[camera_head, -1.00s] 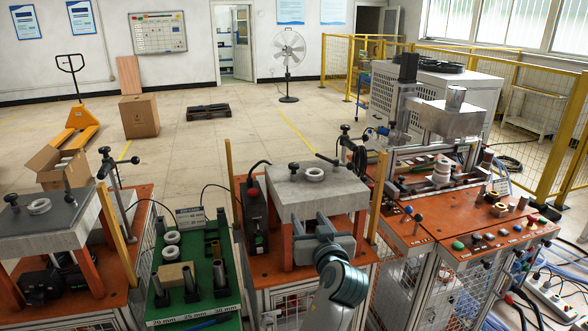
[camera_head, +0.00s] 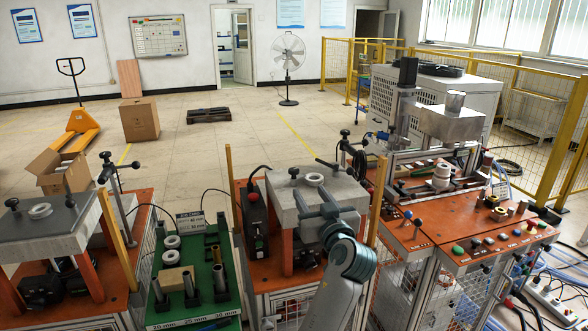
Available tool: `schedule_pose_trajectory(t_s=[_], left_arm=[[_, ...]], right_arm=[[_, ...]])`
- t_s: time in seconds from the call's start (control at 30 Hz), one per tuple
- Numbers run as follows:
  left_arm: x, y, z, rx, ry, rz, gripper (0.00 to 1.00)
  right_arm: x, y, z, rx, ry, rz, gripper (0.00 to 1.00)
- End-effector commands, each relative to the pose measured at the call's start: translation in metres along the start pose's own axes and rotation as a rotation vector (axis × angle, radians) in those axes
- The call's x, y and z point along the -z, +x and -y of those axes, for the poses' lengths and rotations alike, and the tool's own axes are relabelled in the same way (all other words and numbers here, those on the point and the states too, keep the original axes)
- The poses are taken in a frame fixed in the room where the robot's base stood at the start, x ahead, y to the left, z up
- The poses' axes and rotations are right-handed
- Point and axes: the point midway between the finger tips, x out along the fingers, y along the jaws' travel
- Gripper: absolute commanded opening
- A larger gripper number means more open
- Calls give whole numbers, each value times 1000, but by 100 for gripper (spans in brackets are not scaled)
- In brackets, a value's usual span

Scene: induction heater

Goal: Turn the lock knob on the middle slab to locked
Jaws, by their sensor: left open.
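The middle slab (camera_head: 284,203) is a thick grey plate on orange legs. A white ring (camera_head: 314,179) lies on the slab. My left gripper (camera_head: 311,193) is open and empty, with its two grey fingers over the slab's front part, pointing towards the ring and the knob. It appears apart from both, and it hides part of the slab's front edge. My right gripper is not in view.
A black lever handle (camera_head: 328,164) sticks out behind the slab. Yellow posts (camera_head: 231,180) flank the middle station. A green board (camera_head: 160,318) with rings and cylinders is to the left, beside another slab (camera_head: 40,250). A button panel (camera_head: 475,240) is to the right.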

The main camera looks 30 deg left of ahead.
Motion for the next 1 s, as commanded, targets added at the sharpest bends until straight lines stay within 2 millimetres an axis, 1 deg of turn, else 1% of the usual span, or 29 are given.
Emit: schedule_pose_trajectory(t_s=[0.03, 0.13, 0.7, 0.8, 1.0], left_arm=[[4, 7, 1, 2, 2, -2, 43], [4, 22, 1, 2, 3, -2, 43], [4, 123, 1, 3, 3, 0, 43], [3, 137, 1, 3, 3, 0, 43], [1, 153, 1, 2, 2, 1, 43]], right_arm=[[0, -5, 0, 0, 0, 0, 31], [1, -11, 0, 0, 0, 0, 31], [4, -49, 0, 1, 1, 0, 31], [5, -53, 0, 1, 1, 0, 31], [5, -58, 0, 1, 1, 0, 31]])
